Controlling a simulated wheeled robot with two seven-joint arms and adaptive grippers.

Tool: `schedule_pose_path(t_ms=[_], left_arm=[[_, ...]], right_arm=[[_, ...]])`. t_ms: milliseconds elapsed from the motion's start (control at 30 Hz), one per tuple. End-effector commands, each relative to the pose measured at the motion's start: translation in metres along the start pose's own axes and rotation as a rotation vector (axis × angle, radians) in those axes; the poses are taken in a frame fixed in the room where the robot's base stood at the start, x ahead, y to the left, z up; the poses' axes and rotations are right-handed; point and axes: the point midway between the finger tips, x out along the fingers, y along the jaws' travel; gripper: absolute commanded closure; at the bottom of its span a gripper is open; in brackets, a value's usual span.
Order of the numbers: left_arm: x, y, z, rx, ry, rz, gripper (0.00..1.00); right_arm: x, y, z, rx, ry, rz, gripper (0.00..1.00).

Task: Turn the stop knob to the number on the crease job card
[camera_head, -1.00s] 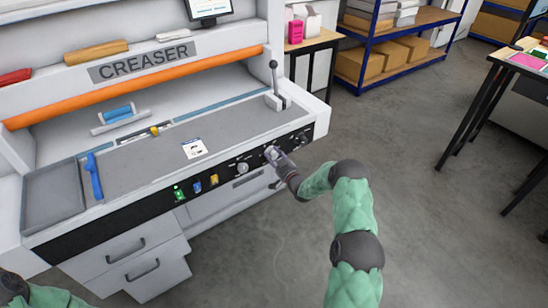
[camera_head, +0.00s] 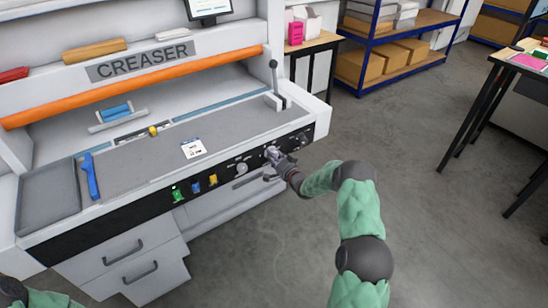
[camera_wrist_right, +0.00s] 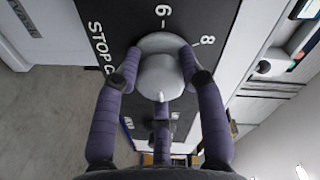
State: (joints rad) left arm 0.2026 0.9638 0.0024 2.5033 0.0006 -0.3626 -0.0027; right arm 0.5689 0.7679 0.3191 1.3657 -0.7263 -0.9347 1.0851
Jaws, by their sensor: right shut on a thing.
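The creaser's black front panel (camera_head: 140,205) carries a row of controls. My right gripper (camera_head: 274,160) is at the stop knob (camera_head: 271,151), right of the middle of the panel. In the right wrist view the grey stop knob (camera_wrist_right: 162,72) sits between the purple fingers of my right gripper (camera_wrist_right: 160,80), which are shut on it. A partly covered "STOP G" label and the numbers 6 and 8 show around it. A small light mark is on the knob's near side. The white job card (camera_head: 194,149) lies on the grey bed; its number is too small to read.
Another knob (camera_head: 241,169) is left of my right gripper, with green, blue and yellow switches further left. A lever (camera_head: 274,75) stands at the bed's right end. A blue tool (camera_head: 91,177) lies by the grey tray (camera_head: 48,198).

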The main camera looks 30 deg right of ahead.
Motion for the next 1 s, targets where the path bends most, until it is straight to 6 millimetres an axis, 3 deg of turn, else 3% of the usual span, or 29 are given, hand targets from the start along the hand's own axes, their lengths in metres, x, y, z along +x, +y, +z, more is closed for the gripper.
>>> schedule_pose_path(t_ms=[33,767,800,833,867,1000], left_arm=[[0.0004,-0.0001,0.0,0.0,0.0,0.0,1.0],[0.0005,-0.0002,0.0,0.0,0.0,0.0,1.0],[0.0005,-0.0002,0.0,0.0,0.0,0.0,1.0],[0.0005,-0.0002,0.0,0.0,0.0,0.0,1.0],[0.0005,-0.0002,0.0,0.0,0.0,0.0,1.0],[0.0005,-0.0002,0.0,0.0,0.0,0.0,1.0]], right_arm=[[-0.0013,0.0041,0.0096,0.025,-0.017,0.008,0.92],[-0.0013,0.0036,0.0116,0.104,-0.027,0.008,0.92],[-0.0013,0.0036,0.0117,0.104,-0.027,0.008,0.51],[-0.0013,0.0035,0.0116,0.104,-0.027,0.008,0.43],[-0.0013,0.0034,0.0113,0.104,-0.027,0.008,0.36],[-0.0007,0.0018,0.007,0.101,-0.02,0.005,0.36]])
